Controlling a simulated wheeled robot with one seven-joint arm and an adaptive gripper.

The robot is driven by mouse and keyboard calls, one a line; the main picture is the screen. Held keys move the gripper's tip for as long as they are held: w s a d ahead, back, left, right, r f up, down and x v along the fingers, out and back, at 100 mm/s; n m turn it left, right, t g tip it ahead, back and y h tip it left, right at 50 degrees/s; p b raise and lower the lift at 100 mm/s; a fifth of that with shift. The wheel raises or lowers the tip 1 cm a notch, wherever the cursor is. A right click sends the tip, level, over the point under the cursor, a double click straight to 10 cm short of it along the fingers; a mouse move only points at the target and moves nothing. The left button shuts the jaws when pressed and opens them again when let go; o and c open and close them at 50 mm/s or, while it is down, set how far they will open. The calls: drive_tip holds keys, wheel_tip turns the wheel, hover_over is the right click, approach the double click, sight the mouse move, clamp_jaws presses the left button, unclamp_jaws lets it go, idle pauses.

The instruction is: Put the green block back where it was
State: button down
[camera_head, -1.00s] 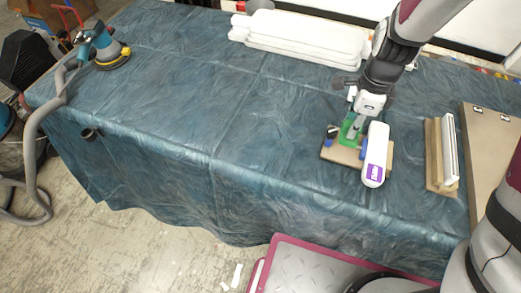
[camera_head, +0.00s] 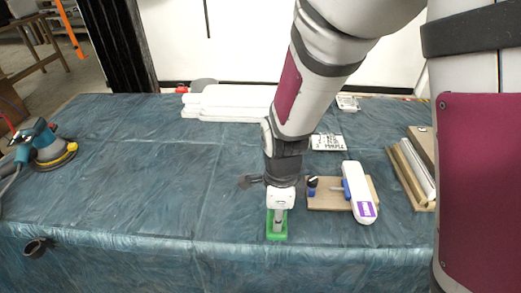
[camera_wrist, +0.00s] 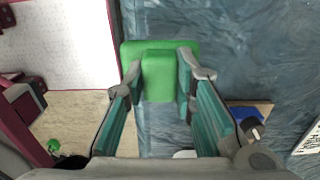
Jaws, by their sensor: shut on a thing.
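The green block (camera_head: 283,236) is at the lower end of my gripper (camera_head: 278,213), near the front edge of the blue-covered table (camera_head: 130,200). It is left of the wooden board (camera_head: 326,201) and apart from it. In the wrist view the green block (camera_wrist: 160,50) has a wide flat part and a narrower raised part. My gripper (camera_wrist: 160,78) is shut on the raised part, with a finger on each side. I cannot tell whether the block touches the table.
On the board are a blue-and-black clamp (camera_head: 312,187) and a white device with a purple label (camera_head: 355,187). Wooden pieces (camera_head: 408,172) lie to the right. White slabs (camera_head: 232,103) lie at the back. A sander (camera_head: 45,145) is far left. The table's left middle is clear.

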drive_tip(key=w+a, duration=0.1)
drive_tip(key=w, duration=0.1)
drive_tip(key=w+a, duration=0.1)
drive_tip(key=w, duration=0.1)
drive_tip(key=w+a+f, duration=0.1)
drive_tip(key=w+a, duration=0.1)
drive_tip(key=w, duration=0.1)
drive_tip(key=shift+b, duration=0.35)
drive_tip(key=shift+f, duration=1.65)
drive_tip(key=shift+f, duration=0.15)
drive_tip(key=c, duration=1.3)
unclamp_jaws()
drive_tip(key=shift+r+p, duration=0.65)
drive_tip(key=shift+r, duration=5.6)
